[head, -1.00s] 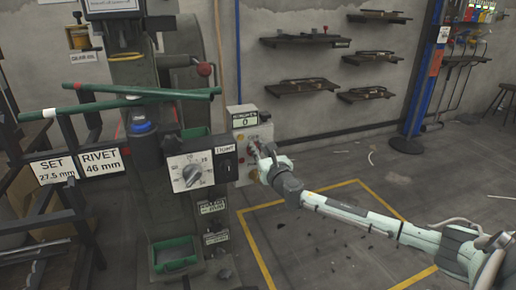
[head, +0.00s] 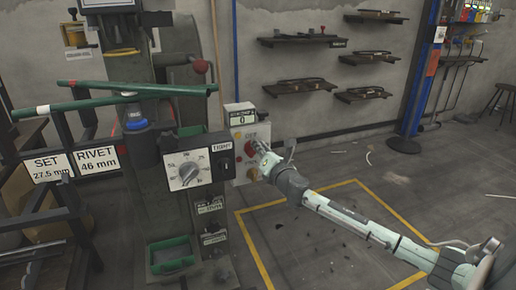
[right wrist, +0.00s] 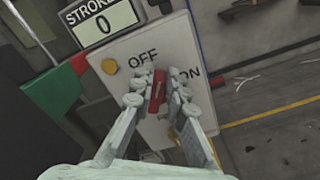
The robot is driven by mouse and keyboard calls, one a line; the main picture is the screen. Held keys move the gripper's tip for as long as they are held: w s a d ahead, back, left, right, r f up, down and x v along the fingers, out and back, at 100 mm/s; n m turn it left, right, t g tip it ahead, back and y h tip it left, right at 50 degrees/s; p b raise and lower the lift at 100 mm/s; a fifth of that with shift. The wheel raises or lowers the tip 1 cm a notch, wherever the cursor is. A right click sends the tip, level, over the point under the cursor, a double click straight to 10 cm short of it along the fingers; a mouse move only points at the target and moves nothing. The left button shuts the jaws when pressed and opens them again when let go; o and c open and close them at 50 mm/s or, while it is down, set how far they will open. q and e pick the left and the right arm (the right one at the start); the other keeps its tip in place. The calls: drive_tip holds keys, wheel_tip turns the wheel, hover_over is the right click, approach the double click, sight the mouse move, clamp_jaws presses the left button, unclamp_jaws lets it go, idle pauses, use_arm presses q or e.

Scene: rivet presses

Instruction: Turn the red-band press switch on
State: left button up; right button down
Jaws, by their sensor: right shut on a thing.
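The switch is a small red handle (right wrist: 156,92) on a pale control box (right wrist: 170,45) with OFF and ON labels. In the right wrist view OFF stands above the handle and ON to its right. The handle's long side runs nearly up and down there, and I cannot tell its exact setting. My right gripper (right wrist: 158,86) has its fingers on both sides of the handle, shut on it. In the head view this gripper (head: 257,150) is at the front of the box (head: 241,130), beside the press (head: 135,190). My left gripper is not in view.
A stroke counter (head: 241,116) reading 0 tops the box, and a yellow button (right wrist: 109,66) sits near OFF. A dial panel (head: 188,170) stands left of the box. Green bars (head: 150,90) cross the press.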

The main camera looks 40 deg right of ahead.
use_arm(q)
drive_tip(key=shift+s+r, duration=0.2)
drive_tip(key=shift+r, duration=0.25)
use_arm(e)
drive_tip(key=m, duration=0.3)
drive_tip(key=f+m, duration=0.1)
drive_tip(key=m, duration=0.3)
drive_tip(key=d+f+m, duration=0.1)
drive_tip(key=m, duration=0.3)
drive_tip(key=shift+s, duration=0.15)
drive_tip(key=c, duration=1.5)
unclamp_jaws()
drive_tip(key=shift+c, duration=0.2)
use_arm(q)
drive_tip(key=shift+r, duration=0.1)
use_arm(e)
drive_tip(key=v, duration=1.2)
